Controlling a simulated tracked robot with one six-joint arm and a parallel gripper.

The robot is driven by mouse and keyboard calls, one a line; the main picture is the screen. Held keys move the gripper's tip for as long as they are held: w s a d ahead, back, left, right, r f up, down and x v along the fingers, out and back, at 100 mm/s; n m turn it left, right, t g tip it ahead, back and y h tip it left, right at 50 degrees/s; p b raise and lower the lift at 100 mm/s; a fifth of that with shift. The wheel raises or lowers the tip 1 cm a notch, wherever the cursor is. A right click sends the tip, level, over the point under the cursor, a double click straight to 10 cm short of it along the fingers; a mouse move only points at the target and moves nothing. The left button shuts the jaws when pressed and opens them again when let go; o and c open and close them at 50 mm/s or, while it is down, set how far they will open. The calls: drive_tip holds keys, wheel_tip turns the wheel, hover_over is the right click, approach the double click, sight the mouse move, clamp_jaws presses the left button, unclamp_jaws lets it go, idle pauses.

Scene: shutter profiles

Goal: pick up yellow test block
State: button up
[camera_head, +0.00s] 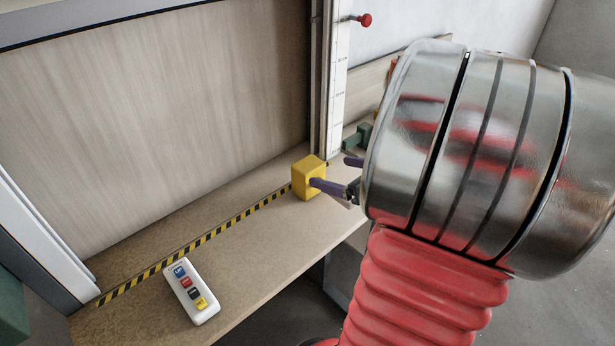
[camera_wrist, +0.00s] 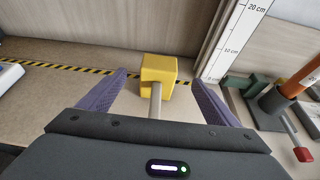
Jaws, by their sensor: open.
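The yellow test block (camera_head: 306,178) stands on the wooden sill, on the black-and-yellow striped line near the foot of the white scale. In the wrist view the yellow block (camera_wrist: 159,68) lies ahead between the two purple fingers, with a pale rod-like part in front of its lower side. My gripper (camera_head: 340,174) is open. In the wrist view my gripper (camera_wrist: 158,92) has its fingers spread to either side, with a gap to the block on each side. In the head view one finger overlaps the block's right side; whether they touch I cannot tell.
A white remote with coloured buttons (camera_head: 191,291) lies on the sill at the left. A tall white centimetre scale (camera_head: 338,90) rises behind the block. The sill between remote and block is clear.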

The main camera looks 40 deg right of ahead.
sight(314, 167)
drive_tip(key=shift+w, duration=0.1)
drive_tip(key=shift+x, duration=4.25)
drive_tip(key=shift+x, duration=2.65)
drive_tip(key=shift+c, duration=0.2)
drive_tip(key=c, duration=1.1)
drive_tip(key=shift+c, duration=0.2)
wheel_tip(314, 167, up, 10)
